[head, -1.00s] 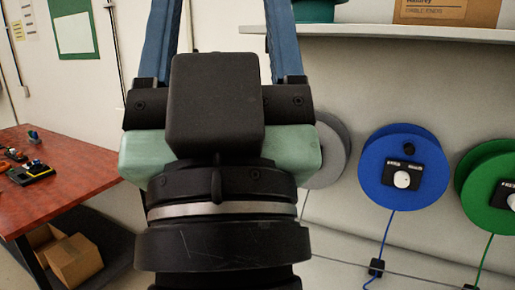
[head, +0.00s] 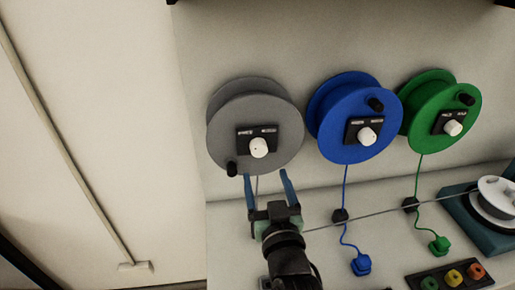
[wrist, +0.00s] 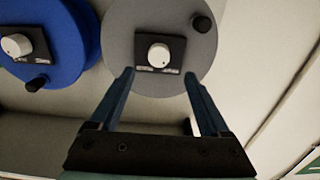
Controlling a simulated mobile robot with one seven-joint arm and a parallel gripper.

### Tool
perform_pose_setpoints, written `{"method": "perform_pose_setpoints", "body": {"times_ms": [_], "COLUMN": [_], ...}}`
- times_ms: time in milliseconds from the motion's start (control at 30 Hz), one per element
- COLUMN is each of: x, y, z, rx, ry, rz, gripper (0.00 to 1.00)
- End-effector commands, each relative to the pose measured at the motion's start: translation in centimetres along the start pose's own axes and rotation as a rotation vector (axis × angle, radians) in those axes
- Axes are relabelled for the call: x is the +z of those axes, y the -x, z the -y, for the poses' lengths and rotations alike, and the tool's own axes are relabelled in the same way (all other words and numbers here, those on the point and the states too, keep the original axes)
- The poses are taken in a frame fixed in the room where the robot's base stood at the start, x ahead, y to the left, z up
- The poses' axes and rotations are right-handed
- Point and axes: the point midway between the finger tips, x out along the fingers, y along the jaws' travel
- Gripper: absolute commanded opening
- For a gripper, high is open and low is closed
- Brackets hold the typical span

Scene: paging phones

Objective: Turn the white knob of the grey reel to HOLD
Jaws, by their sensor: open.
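The grey reel (head: 225,145) is mounted on the wall at the left of the row in the head view. Its white knob (head: 258,148) sits on a black plate (head: 243,138) with small labels I cannot read. In the wrist view the white knob (wrist: 159,55) is ahead, between and beyond my fingertips, on the grey reel (wrist: 120,40). My gripper (head: 266,176) is open and empty, just below the reel in the head view. In the wrist view my gripper (wrist: 158,75) has its two blue fingers apart, with neither touching the knob.
A blue reel (head: 335,145) and a green reel (head: 420,128) hang to the right, each with a white knob and a black crank handle. The grey reel's black handle (head: 231,169) is at its lower left. Cords and plugs lie on the ledge below.

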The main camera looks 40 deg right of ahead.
Motion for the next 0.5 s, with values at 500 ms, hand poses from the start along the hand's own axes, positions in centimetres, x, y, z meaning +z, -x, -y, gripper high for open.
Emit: {"method": "perform_pose_setpoints", "body": {"times_ms": [500], "x": [-0.2], "y": [-8.3], "z": [0.1], "rx": [-0.003], "ry": [0.0], "rz": [-0.001], "gripper": [0.8]}}
